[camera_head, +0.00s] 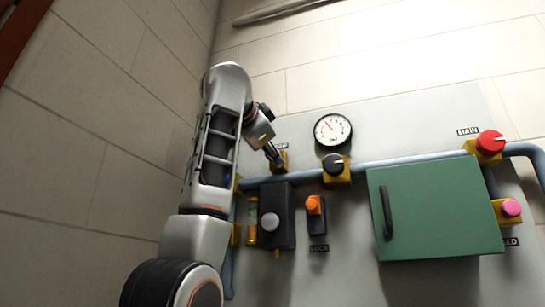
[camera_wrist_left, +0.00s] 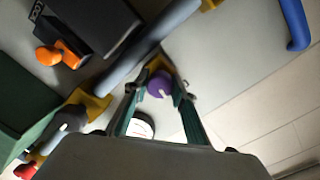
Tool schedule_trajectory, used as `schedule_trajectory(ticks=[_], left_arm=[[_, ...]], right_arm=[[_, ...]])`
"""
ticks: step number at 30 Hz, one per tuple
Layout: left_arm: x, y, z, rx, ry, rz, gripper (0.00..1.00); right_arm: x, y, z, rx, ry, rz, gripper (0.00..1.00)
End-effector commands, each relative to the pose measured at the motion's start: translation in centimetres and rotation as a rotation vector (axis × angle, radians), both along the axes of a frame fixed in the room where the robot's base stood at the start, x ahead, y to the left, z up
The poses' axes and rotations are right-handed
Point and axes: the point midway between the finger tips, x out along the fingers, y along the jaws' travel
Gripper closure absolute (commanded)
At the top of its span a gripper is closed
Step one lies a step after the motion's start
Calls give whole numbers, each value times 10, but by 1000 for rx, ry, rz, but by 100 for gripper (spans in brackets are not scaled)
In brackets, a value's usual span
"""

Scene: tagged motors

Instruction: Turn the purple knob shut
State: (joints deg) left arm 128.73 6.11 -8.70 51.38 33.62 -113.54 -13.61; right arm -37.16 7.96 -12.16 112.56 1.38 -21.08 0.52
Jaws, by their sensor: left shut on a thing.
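The purple knob (camera_wrist_left: 160,84) shows in the left wrist view, on a yellow valve body (camera_wrist_left: 158,64) on the blue-grey pipe (camera_wrist_left: 150,45). A small white mark shows on its face. My left gripper (camera_wrist_left: 156,92) has one finger on each side of the knob and is shut on it. In the head view my left gripper (camera_head: 274,156) reaches the yellow valve body (camera_head: 281,162) at the upper left of the panel. There the gripper hides the purple knob. My right gripper is in neither view.
On the grey panel are a gauge (camera_head: 333,130), a black knob (camera_head: 333,163), a red knob (camera_head: 491,142), a pink knob (camera_head: 511,208), an orange switch (camera_head: 313,205) and a black box (camera_head: 276,215). A green cabinet door (camera_head: 440,210) with a dark handle stands at the right.

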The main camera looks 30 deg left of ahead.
Motion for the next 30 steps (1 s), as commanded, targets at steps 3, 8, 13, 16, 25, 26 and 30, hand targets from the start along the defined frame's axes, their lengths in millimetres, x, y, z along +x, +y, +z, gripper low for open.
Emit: schedule_trajectory(ticks=[3, 8, 13, 16, 25, 26, 30], left_arm=[[3, 0, -4, -62, -7, -1, 96], [2, -1, -4, -124, -22, 0, 96], [2, 0, -3, -158, -31, 0, 96], [2, 0, -3, -167, -33, 1, 96], [2, 0, -3, -170, -32, 1, 96], [2, 0, -3, -170, -32, 1, 96], [2, 0, -3, -169, -33, 1, 57]], right_arm=[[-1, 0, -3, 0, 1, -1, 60], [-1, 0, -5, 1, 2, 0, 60], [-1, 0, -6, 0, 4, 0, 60], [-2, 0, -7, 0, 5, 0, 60], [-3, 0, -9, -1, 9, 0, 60], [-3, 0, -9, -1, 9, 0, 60], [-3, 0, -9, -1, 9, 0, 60]])
